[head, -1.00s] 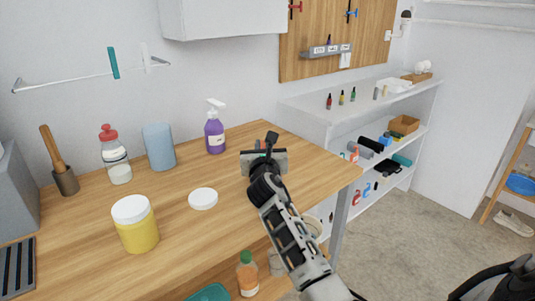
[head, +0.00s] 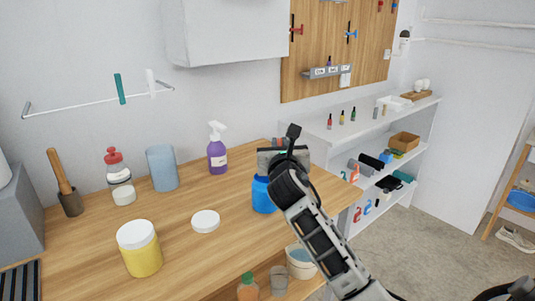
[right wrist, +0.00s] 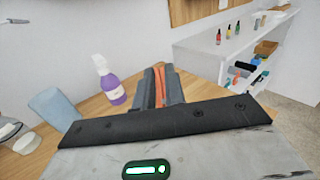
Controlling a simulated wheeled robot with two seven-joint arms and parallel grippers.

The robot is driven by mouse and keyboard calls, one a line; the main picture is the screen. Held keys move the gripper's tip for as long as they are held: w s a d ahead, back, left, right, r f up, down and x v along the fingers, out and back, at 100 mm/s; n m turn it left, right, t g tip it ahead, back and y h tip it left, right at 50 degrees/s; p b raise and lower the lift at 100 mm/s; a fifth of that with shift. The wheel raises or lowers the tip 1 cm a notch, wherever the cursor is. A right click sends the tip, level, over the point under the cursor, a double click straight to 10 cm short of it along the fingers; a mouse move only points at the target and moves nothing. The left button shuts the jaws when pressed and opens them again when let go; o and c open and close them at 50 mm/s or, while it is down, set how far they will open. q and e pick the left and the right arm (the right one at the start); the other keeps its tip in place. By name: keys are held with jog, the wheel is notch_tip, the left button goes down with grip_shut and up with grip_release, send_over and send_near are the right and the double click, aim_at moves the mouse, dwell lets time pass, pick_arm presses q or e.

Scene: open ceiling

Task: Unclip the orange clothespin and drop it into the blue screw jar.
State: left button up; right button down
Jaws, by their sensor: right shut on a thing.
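My right gripper (head: 278,144) is above the back right part of the wooden table, seen from behind. In the right wrist view its fingers (right wrist: 161,84) are shut on the narrow orange clothespin (right wrist: 160,88). The blue jar (head: 263,195) stands on the table below and slightly left of the gripper. The gripper and forearm hide its top and right side, so I cannot see its opening. A flat white lid (head: 205,221) lies on the table left of the jar. My left gripper is not in view.
A wall rail holds a teal clothespin (head: 119,88) and a white one (head: 151,83). A purple spray bottle (head: 217,152) stands behind the jar. A yellow jar with a white lid (head: 139,250) is at front left. A white shelf unit (head: 350,133) is at the right.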

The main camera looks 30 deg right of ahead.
jog(key=s+d+r, duration=0.2)
jog(key=s+r, duration=0.2)
jog(key=s, duration=0.4)
jog(key=shift+s+d, duration=0.25)
jog(key=shift+s, duration=0.15)
jog(key=shift+a+f, duration=0.1)
